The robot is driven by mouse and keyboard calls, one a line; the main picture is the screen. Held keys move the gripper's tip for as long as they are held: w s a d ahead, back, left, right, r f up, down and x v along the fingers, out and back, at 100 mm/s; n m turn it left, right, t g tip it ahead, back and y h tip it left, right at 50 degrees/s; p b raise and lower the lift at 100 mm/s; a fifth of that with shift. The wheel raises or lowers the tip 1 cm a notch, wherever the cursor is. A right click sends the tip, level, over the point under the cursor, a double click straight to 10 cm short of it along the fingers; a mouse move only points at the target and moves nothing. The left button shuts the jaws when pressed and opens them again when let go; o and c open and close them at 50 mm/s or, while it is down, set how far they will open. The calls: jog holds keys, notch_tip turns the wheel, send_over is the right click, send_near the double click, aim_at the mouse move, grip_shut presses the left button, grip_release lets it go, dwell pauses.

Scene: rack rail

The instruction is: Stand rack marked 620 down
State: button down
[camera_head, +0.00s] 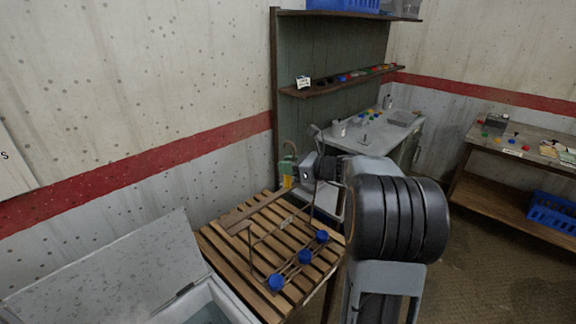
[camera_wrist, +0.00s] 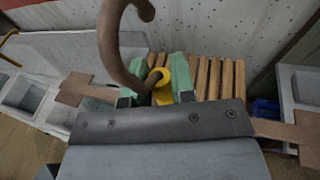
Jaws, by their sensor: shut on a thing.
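The rack (camera_head: 267,203) is a brown frame with a flat top bar, thin uprights and three blue round pieces (camera_head: 304,257) along its lower rail. It is over the slatted wooden table (camera_head: 213,238); I cannot tell whether it touches the slats. My gripper (camera_head: 288,172) is above the bar, its green fingers shut on the yellow grip (camera_head: 287,183). In the wrist view the fingers (camera_wrist: 158,88) close around the yellow grip (camera_wrist: 162,92), and a brown hook (camera_wrist: 108,45) curves up beside it. The bar (camera_wrist: 88,90) shows on both sides of my gripper. No number is legible.
An open pale chest (camera_head: 110,270) stands at the table's near left. A tall shelf unit (camera_head: 330,88) and a grey-topped desk (camera_head: 376,128) stand behind. A bench (camera_head: 490,142) with a blue crate (camera_head: 553,212) is at the right. Floor between is clear.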

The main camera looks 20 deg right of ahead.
jog(key=shift+f, duration=0.3)
grip_release()
dwell(1.0)
dwell(0.6)
jog(key=f+v, duration=0.2)
jog(key=v, duration=0.9)
jog(key=shift+s+d+p, duration=0.3)
jog(key=shift+s+p, duration=0.05)
jog(key=shift+s, duration=0.1)
dwell(0.9)
dwell(0.6)
